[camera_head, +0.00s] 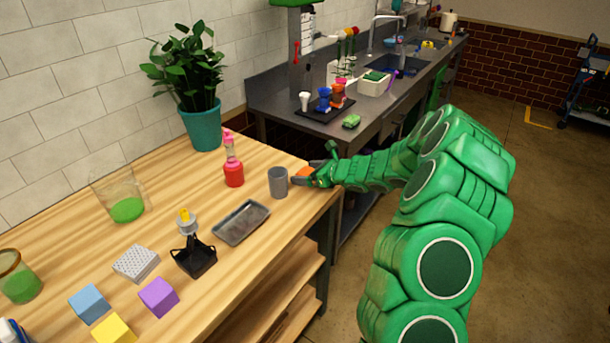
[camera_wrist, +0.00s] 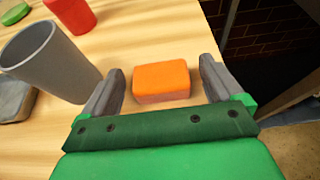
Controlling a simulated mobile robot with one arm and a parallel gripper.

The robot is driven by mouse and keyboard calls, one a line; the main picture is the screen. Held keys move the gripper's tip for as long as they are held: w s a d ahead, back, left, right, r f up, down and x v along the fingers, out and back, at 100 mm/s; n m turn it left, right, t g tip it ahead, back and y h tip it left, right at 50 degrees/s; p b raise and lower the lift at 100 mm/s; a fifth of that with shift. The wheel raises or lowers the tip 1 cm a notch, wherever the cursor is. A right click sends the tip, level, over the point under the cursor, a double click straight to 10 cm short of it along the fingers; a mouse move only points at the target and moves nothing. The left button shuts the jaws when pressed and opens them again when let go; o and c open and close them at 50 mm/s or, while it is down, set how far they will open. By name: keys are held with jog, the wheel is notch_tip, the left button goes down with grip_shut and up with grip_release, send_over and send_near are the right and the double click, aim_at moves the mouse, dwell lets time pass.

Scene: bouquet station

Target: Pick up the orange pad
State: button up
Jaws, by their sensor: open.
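The orange pad (camera_wrist: 161,78) is a small block with an orange top and a paler underside, lying on the wooden table near its right edge. In the head view only a bit of the orange pad (camera_head: 304,171) shows beside my gripper. My gripper (camera_wrist: 161,84) is open, with one grey finger on each side of the pad. Gaps show between the pad and both fingers. In the head view my gripper (camera_head: 306,178) is low at the table's right edge.
A grey cup (camera_head: 278,182) stands close to the left of my gripper. A red spray bottle (camera_head: 233,170) and a grey tray (camera_head: 241,222) are farther left. The wooden table (camera_head: 160,235) ends just right of the pad. A metal counter (camera_head: 270,92) stands behind.

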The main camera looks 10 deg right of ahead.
jog(key=c, duration=1)
jog(key=shift+c, duration=0.2)
